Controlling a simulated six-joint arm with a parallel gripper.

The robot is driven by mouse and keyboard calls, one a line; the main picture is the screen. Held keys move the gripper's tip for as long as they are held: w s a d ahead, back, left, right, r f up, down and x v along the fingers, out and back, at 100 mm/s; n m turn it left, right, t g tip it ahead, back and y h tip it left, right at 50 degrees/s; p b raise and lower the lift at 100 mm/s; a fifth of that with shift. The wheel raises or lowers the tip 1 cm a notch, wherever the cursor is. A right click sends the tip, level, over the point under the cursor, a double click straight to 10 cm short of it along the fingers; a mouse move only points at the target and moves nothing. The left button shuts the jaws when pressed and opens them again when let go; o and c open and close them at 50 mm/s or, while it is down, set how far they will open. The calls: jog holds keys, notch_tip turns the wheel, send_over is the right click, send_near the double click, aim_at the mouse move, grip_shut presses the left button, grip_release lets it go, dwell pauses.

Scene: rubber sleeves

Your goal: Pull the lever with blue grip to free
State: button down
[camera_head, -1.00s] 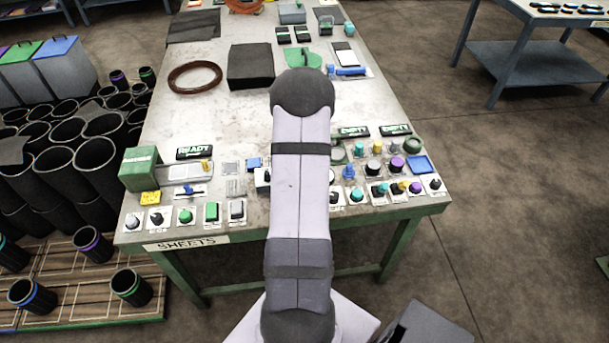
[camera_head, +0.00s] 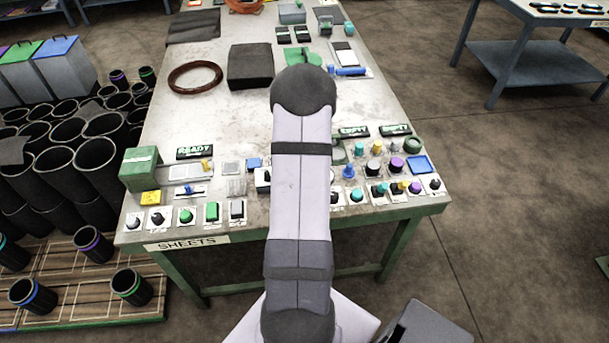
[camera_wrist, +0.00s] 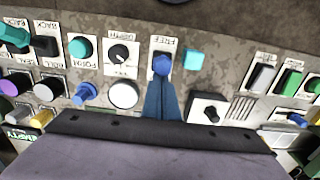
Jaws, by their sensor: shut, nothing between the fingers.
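The lever with blue grip (camera_wrist: 163,63) stands on a white plate marked FREE, upside down in the wrist view, at the upper middle. My gripper (camera_wrist: 163,84) comes up from the bottom edge as a narrow blue-grey pair of fingers, shut and empty. Its tips are at the blue grip and overlap the plate; I cannot tell whether they touch. In the head view my arm covers the gripper and this part of the panel, so the lever does not show there.
A white round knob (camera_wrist: 123,95), a blue knob (camera_wrist: 87,93) and a black knob switch (camera_wrist: 209,112) flank the fingers. A teal block (camera_wrist: 194,60) lies close beside the lever. Many other controls crowd the table's front edge. A green box (camera_head: 141,168) stands at the left.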

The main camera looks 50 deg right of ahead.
jog(key=shift+s+a, duration=0.25)
jog(key=shift+w+d, duration=0.15)
dwell(0.3)
jog(key=shift+w+d, duration=0.25)
jog(key=shift+w, duration=0.05)
jog(key=shift+r, duration=0.15)
notch_tip(320, 180, up, 8)
jog(key=p, duration=0.6)
dwell(0.6)
dwell(0.4)
